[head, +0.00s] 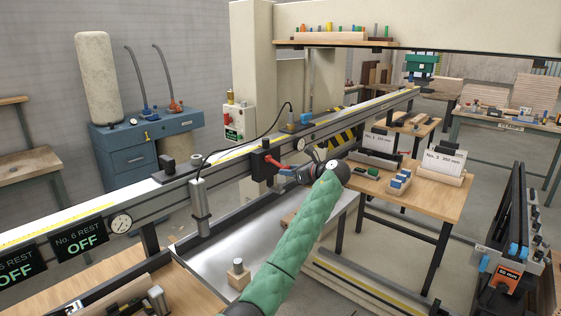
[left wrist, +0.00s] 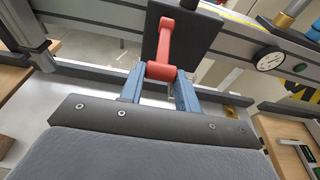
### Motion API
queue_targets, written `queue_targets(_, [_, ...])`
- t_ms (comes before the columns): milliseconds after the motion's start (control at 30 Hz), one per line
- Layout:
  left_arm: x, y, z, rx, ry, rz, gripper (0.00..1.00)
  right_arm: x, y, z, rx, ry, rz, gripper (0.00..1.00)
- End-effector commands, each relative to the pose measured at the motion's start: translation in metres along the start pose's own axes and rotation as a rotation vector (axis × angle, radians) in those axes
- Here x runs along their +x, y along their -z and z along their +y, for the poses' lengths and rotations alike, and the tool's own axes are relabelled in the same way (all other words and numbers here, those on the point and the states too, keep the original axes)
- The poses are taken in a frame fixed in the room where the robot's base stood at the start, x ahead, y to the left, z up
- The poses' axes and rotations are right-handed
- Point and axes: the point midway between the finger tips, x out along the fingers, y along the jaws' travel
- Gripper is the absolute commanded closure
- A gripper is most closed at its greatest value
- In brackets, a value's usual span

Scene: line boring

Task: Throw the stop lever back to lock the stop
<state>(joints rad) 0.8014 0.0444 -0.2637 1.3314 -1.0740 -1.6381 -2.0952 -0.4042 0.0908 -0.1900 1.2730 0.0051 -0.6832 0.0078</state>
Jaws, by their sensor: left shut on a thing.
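The stop lever (head: 272,161) is red and sits on a dark stop block (head: 261,166) on the long grey rail. In the left wrist view the lever (left wrist: 166,40) runs up the face of the dark block (left wrist: 198,35), with its red cross grip at the lower end. My left gripper (head: 290,172) reaches the lever from the right, at the end of the green-sleeved arm. In the left wrist view its blue fingers (left wrist: 161,78) stand on both sides of the red grip and are shut on it. My right gripper is not in view.
The rail (head: 340,127) crosses diagonally, with a dial gauge (head: 121,222) and OFF signs (head: 80,240). A metal cylinder (head: 200,207) stands left of the stop block. A wooden table (head: 425,195) with cards is to the right. A dark rack (head: 515,235) stands at far right.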

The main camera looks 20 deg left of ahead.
Motion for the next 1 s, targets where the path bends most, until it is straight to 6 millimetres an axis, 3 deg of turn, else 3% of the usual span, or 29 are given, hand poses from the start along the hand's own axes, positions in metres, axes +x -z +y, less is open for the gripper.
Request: queue_targets(1000, [0.013, 0.021, 0.001, 0.002, -0.001, 0.002, 0.86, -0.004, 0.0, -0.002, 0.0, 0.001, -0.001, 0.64])
